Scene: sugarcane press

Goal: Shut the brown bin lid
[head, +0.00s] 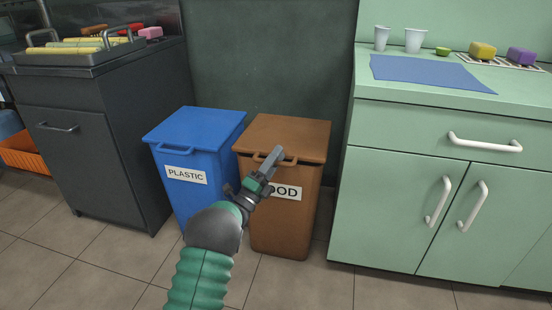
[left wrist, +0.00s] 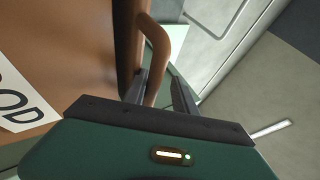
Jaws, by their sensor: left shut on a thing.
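The brown bin (head: 285,232) stands on the floor with a partly hidden label ending in "OOD" on its front. My left gripper (head: 271,164) reaches up to the lid's front edge and hides part of the handle there. In the left wrist view, the brown handle (left wrist: 159,45) passes between the two fingers of my left gripper (left wrist: 162,88), which is shut on it. My right gripper is not in view.
A blue bin (head: 200,130) labelled "PLASTIC" stands close on the left. A dark cabinet (head: 90,150) with a tray (head: 75,57) is further left. A green counter (head: 385,130) with drawer and doors stands on the right. Tiled floor (head: 110,270) in front is clear.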

